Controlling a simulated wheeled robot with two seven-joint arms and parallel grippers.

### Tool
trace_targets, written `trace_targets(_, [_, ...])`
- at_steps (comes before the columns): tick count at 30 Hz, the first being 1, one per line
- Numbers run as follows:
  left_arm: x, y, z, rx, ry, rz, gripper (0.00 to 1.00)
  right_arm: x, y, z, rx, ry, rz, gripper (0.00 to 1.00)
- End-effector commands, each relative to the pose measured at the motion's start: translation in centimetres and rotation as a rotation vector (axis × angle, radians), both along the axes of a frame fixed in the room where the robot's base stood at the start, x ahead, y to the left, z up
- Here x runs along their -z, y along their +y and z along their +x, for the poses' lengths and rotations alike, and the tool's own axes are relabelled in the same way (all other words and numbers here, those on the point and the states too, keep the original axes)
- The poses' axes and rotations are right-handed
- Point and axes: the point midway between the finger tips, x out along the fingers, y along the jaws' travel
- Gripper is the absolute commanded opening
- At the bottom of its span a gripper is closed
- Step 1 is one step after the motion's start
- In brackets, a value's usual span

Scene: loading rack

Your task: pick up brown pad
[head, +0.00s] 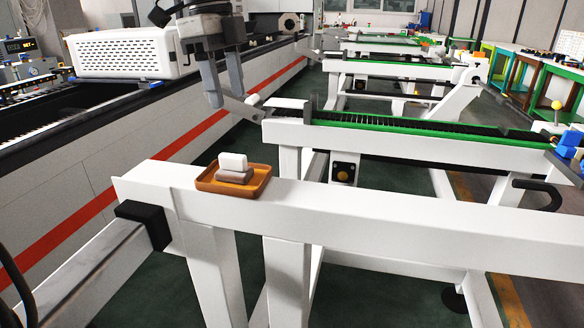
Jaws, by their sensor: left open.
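A brown pad (234,176) lies flat in a small orange-brown tray (263,180) on the white beam in front of me. A white block (233,161) rests on top of the pad and hides part of its upper face. My left gripper (227,97) points down above and behind the tray in the picture, apart from it. Its two fingers are spread and nothing shows between them. My right gripper is not in the picture.
The white beam (400,222) runs right from the tray and is mostly bare. Behind it stands a loading rack with a green-edged rail (400,125). A long machine with a red stripe (110,185) is at left. A black curved handle (540,190) stands at right.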

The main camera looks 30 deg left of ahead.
Motion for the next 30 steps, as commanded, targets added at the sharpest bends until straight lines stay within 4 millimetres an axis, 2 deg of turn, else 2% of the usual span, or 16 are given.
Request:
trace_targets(1, [-1.1, -0.6, -0.3, -0.02, 0.021, 0.092, 0.52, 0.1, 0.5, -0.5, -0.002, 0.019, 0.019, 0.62])
trace_targets(3, [-2.0, -1.3, -0.6, -0.053, 0.047, 0.171, 0.52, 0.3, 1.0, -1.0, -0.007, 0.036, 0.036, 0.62])
trace_targets(6, [-2.7, -2.0, -0.9, -0.083, 0.065, 0.232, 0.52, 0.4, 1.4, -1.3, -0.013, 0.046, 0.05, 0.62])
trace_targets(11, [-2.5, -2.2, -0.9, -0.091, 0.07, 0.251, 0.52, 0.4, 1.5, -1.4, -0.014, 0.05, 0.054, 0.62])
trace_targets(14, [-1.1, -2.1, -1.0, -0.089, 0.072, 0.249, 0.52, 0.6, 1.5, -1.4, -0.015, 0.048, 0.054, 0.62])
trace_targets(24, [5.8, -1.4, -1.2, -0.087, 0.071, 0.242, 0.52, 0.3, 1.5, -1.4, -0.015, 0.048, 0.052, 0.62])
trace_targets(30, [7.6, -1.1, -1.2, -0.088, 0.068, 0.245, 0.52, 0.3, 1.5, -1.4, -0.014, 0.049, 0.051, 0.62])
